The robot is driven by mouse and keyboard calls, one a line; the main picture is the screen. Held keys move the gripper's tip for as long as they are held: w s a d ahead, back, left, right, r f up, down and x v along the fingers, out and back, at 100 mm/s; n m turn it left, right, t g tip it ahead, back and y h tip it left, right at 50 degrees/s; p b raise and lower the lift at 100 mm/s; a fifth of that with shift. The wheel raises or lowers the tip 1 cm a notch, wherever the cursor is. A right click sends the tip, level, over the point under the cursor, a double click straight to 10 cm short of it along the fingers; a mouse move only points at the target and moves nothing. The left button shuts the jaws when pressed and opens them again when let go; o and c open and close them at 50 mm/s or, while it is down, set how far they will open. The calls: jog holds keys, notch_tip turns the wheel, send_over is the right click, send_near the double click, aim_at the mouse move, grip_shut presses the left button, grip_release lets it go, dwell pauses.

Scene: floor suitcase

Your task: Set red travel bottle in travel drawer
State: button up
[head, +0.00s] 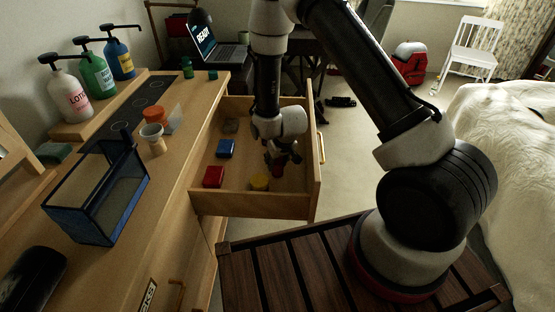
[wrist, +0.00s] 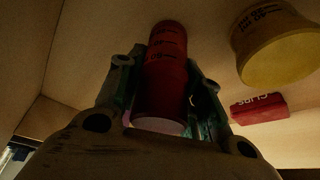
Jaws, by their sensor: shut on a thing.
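The red travel bottle (wrist: 166,85) is between the fingers of my gripper (wrist: 160,95) in the wrist view, and the gripper is shut on it. In the head view my gripper (head: 281,158) is down inside the open drawer (head: 250,204), toward its right side. Only a little of the red bottle (head: 277,168) shows there, below the fingers. I cannot tell whether the bottle touches the drawer floor.
A yellow round container (head: 260,183), a red box (head: 213,177) and a blue box (head: 226,148) lie in the drawer. A glass tank (head: 97,192), cups and pump bottles stand on the counter at left. Free drawer floor shows between the items.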

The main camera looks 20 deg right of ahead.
jog(key=o, duration=1)
jog(key=shift+f, duration=0.1)
jog(key=shift+o, duration=0.2)
jog(key=s+d+r, duration=0.3)
jog(key=s+r, duration=0.1)
jog(key=r, duration=0.7)
jog(key=s+d+r+y, duration=0.1)
jog(key=s+d+r, duration=0.25)
jog(key=r, duration=0.65)
jog(key=s+d+r, duration=0.2)
jog(key=s+r, duration=0.2)
jog(key=r, duration=0.7)
jog(key=s+d+r+m+h, duration=0.1)
jog(key=s+d+r, duration=0.3)
jog(key=s, duration=0.4)
jog(key=s+d+r+m+h, duration=0.1)
jog(key=s+d+r, duration=0.4)
jog(key=s, duration=0.4)
jog(key=shift+s+d+r, duration=0.15)
jog(key=shift+r, duration=0.25)
